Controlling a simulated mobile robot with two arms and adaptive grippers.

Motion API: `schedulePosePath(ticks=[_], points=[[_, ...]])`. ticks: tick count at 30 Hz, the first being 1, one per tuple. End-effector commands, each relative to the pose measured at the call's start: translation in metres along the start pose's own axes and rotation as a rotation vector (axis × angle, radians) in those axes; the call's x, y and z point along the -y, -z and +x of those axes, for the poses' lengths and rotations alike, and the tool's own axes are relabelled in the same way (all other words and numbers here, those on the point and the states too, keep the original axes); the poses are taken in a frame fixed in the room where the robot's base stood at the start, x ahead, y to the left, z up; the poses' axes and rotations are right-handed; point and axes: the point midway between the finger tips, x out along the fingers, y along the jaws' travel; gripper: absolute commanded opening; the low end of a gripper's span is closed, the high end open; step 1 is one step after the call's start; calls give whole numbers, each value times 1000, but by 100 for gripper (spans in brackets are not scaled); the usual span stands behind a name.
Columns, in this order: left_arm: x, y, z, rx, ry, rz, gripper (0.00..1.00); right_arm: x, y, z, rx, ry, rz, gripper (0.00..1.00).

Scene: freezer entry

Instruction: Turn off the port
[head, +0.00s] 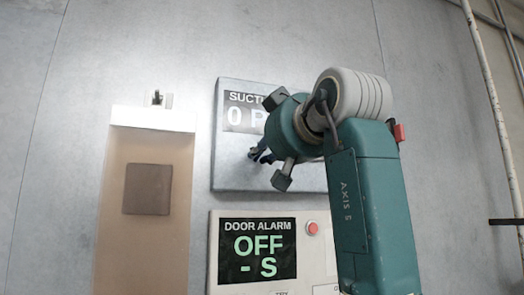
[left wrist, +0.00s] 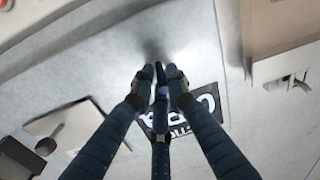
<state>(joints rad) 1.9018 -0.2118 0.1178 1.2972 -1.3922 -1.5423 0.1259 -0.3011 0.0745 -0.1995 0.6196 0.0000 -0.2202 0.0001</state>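A grey suction panel (head: 232,176) is on the metal wall in the head view, with a dark display (head: 240,112) reading "SUCT…" and "0 P…"; my left arm covers its right part. My left gripper (head: 260,155) is in front of the panel, below the display. In the left wrist view its fingertips (left wrist: 160,76) are drawn together near the bare panel face; I see nothing between them, and contact is unclear. That view is turned over and shows the display (left wrist: 188,117) behind the fingers. A metal plate with a round-ended lever (left wrist: 48,143) is apart from the fingers, at left. My right gripper is out of view.
A door alarm panel (head: 302,275) below shows "OFF - S" on its screen (head: 257,250) and has a red button (head: 312,228). A tan panel (head: 175,230) with a brown square (head: 147,189) is at left, under a small hook (head: 157,98). A pale pipe (head: 494,100) runs at right.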

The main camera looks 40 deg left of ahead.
Motion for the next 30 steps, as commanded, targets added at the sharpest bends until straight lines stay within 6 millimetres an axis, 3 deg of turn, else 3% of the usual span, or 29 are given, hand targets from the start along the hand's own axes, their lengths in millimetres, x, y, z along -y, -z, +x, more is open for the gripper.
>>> schedulePosePath(ticks=[11,30], points=[[4,-1,-2,-57,-4,-7,0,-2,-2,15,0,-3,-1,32],[9,-25,-3,-506,-85,-35,0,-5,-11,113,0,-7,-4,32]])
